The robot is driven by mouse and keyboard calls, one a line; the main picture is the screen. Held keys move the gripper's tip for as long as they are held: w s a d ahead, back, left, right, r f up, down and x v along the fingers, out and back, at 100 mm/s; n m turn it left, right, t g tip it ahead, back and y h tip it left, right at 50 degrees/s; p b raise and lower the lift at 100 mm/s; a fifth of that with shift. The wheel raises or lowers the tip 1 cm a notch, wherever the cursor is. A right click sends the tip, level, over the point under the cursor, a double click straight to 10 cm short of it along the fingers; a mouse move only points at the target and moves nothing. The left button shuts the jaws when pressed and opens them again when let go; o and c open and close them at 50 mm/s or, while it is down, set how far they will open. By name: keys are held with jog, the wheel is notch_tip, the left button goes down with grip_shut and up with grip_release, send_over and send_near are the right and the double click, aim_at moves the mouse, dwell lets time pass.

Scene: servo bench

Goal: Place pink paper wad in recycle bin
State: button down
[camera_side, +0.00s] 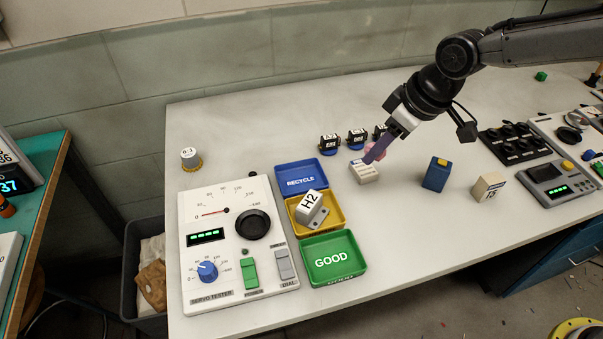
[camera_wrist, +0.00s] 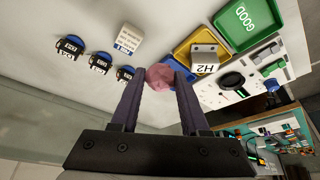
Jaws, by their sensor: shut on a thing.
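My gripper (camera_wrist: 160,88) is shut on the pink paper wad (camera_wrist: 160,76), which sits between its two fingertips in the wrist view. In the side view the wad (camera_side: 375,152) shows partly behind the purple-grey fingers of my gripper (camera_side: 376,155), just above or behind a small white block. The blue recycle bin (camera_side: 301,180), labelled RECYCLE, stands on the bench to the left of my gripper. Its inside looks empty in the side view. The exact height of the wad over the bench is hard to tell.
A yellow bin (camera_side: 328,222) holding an H2 block and a green GOOD bin (camera_side: 350,265) adjoin the blue one. The white block (camera_side: 364,173) sits below my gripper. Dark servos (camera_side: 329,143) stand behind. A servo tester (camera_side: 270,280) is at left; a blue block (camera_side: 435,174) at right.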

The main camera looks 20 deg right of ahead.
jog(key=s+a+n, duration=0.1)
jog(key=s+a, duration=0.1)
jog(key=a, duration=0.1)
send_near(298, 180)
jog(key=shift+w+a+f, duration=0.5)
jog(key=shift+w+f, duration=0.3)
jog(key=shift+f, duration=0.1)
jog(key=shift+w+f, duration=0.15)
jog(key=shift+f, duration=0.1)
jog(key=shift+w+a+f, duration=0.1)
jog(key=shift+a+f, duration=0.05)
jog(key=shift+f, duration=1.45)
jog(key=shift+f, duration=0.2)
jog(key=shift+c, duration=2)
grip_release()
jog(key=shift+r, duration=0.15)
